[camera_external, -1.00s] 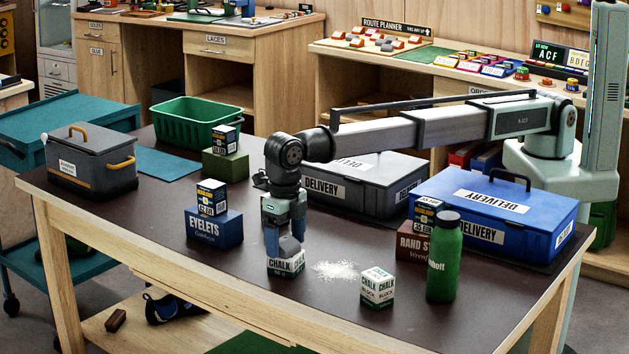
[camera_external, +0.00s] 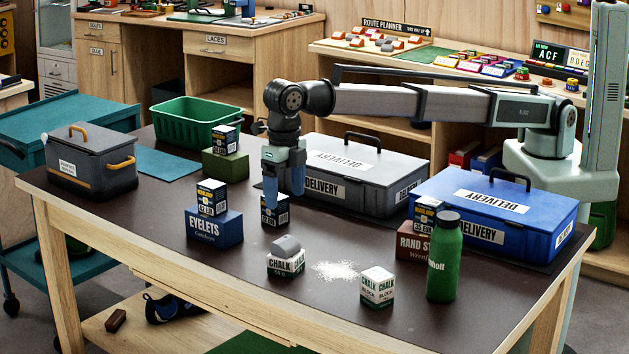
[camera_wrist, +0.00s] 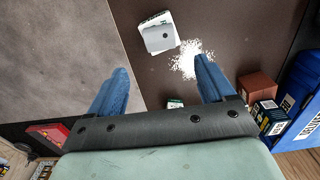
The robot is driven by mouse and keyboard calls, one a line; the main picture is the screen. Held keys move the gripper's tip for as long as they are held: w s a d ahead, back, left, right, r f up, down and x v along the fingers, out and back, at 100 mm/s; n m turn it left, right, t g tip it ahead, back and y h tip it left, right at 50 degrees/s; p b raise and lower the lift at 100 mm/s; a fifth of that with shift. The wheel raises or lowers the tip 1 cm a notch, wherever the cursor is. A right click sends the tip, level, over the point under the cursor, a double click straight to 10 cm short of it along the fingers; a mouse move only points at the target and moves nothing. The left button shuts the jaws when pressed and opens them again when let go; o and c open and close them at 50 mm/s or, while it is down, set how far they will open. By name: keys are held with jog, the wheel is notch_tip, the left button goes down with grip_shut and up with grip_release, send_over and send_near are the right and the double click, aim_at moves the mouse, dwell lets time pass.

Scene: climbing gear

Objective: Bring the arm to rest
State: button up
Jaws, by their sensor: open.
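My gripper (camera_external: 284,190) hangs above the dark table (camera_external: 160,215), its blue fingers pointing down. It is open and empty. In the external view it is above and behind an open-looking chalk box (camera_external: 286,264) with a grey block (camera_external: 286,245) on top. The wrist view shows the white box (camera_wrist: 153,20) and grey block (camera_wrist: 160,39) ahead, between and beyond the two fingers (camera_wrist: 160,85). A small dark box (camera_external: 275,212) stands on the table just below and behind the fingers, partly hidden by them.
White powder (camera_external: 336,270) lies beside another chalk box (camera_external: 377,287) and a green bottle (camera_external: 444,258). A grey delivery case (camera_external: 395,190) and a blue one (camera_external: 545,215) stand behind. An EYELETS box (camera_external: 214,230), green basket (camera_external: 170,120) and grey lidded box (camera_external: 85,175) are left.

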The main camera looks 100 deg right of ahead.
jog(key=shift+r, duration=0.35)
